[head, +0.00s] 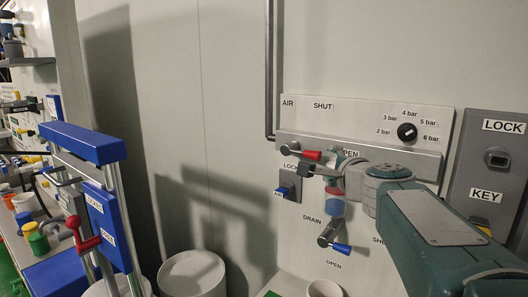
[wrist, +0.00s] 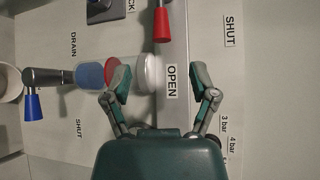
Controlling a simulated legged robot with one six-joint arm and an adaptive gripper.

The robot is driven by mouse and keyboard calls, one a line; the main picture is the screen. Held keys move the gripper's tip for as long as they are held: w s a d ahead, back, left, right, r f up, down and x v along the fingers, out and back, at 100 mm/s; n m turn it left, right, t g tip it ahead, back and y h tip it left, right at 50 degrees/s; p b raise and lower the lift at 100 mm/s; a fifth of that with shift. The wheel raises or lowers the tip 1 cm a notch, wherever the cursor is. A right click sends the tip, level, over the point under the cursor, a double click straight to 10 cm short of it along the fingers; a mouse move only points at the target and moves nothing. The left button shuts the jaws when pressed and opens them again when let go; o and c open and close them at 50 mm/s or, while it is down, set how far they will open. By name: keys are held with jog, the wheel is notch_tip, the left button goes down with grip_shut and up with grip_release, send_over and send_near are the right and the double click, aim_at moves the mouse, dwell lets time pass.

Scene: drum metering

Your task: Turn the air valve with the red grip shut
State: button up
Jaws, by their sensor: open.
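The air valve's red grip (head: 305,154) shows at the left of my gripper in the head view. In the wrist view the red grip (wrist: 162,22) is at the top edge, its end pointing down toward the OPEN label (wrist: 171,82). The SHUT label (wrist: 230,30) is off to the right. My gripper (wrist: 163,92) is open, its fingers spread over the panel around the OPEN label. The red grip is beyond the fingertips, not between them. The valve's pivot is out of the wrist view.
The blue drain handle (wrist: 33,105) and a coupling with a blue band (wrist: 89,75) lie left of my fingers in the wrist view. A pressure dial (head: 407,131) and lock box (head: 495,160) are at the right. A blue frame (head: 82,143) stands left.

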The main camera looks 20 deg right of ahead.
aim_at(314, 157)
jog(key=w, duration=0.3)
jog(key=w+f, duration=0.1)
jog(key=w, duration=0.2)
jog(key=w+d, duration=0.1)
jog(key=w, duration=0.3)
jog(key=shift+f, duration=0.2)
jog(key=shift+w+a, duration=0.1)
jog(key=shift+w, duration=0.15)
grip_shut()
